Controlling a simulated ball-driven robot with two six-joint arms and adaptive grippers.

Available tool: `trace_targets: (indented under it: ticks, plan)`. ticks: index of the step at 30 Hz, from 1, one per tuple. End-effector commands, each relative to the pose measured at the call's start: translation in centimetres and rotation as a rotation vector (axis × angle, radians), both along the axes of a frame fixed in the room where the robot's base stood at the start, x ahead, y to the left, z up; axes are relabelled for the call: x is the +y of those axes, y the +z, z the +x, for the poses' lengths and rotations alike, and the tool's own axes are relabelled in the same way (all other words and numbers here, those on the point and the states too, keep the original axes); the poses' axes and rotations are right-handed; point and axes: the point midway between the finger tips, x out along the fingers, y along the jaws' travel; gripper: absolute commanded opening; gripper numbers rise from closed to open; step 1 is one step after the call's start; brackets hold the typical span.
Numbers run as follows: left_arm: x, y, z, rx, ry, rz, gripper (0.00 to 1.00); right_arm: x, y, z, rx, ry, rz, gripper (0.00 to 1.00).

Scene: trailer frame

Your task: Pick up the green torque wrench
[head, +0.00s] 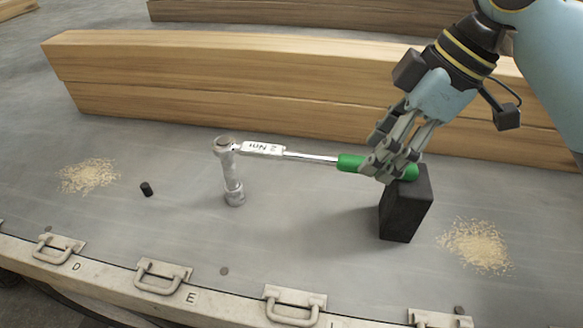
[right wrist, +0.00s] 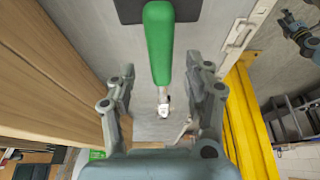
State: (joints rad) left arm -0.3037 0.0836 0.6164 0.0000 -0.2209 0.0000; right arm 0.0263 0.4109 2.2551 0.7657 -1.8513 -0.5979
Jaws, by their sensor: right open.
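The torque wrench (head: 290,155) has a green handle, a silver shaft and a label reading "2 Nm". Its head end sits on an upright metal socket piece (head: 234,185) standing on the grey surface. Its handle end rests on a black block (head: 408,205). My right gripper (head: 380,170) is open at the green handle, with its fingers partly hiding it. In the right wrist view the handle (right wrist: 158,45) lies between the open fingers (right wrist: 160,75), apart from both in that picture. My left gripper does not show.
Stacked wooden beams (head: 250,80) run behind the wrench, close beyond my right gripper. Sawdust piles (head: 88,176) lie at both sides. A small black cylinder (head: 147,189) lies left. Metal handles (head: 163,276) line the front edge. A yellow beam (right wrist: 250,120) shows beyond that edge.

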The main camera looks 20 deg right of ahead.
Motion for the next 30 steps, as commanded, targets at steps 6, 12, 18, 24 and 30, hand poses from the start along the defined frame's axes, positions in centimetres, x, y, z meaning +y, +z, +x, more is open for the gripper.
trace_targets:
  ticks: [6, 12, 18, 24, 30]
  plan:
    - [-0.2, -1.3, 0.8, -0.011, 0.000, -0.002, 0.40, 1.0, -2.9, 0.5, 0.003, -0.001, 0.002, 0.52]
    - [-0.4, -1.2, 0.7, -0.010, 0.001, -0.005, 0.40, 1.1, -3.0, 0.5, 0.001, 0.001, -0.001, 0.52]
    - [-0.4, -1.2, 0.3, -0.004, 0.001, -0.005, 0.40, 1.1, -2.9, 0.5, 0.000, 0.001, -0.001, 0.32]
    - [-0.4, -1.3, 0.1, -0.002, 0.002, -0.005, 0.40, 1.1, -2.9, 0.5, 0.001, 0.000, -0.001, 0.06]
    - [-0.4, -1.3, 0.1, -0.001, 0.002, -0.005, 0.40, 1.1, -2.8, 0.6, -0.002, 0.001, 0.001, 0.00]
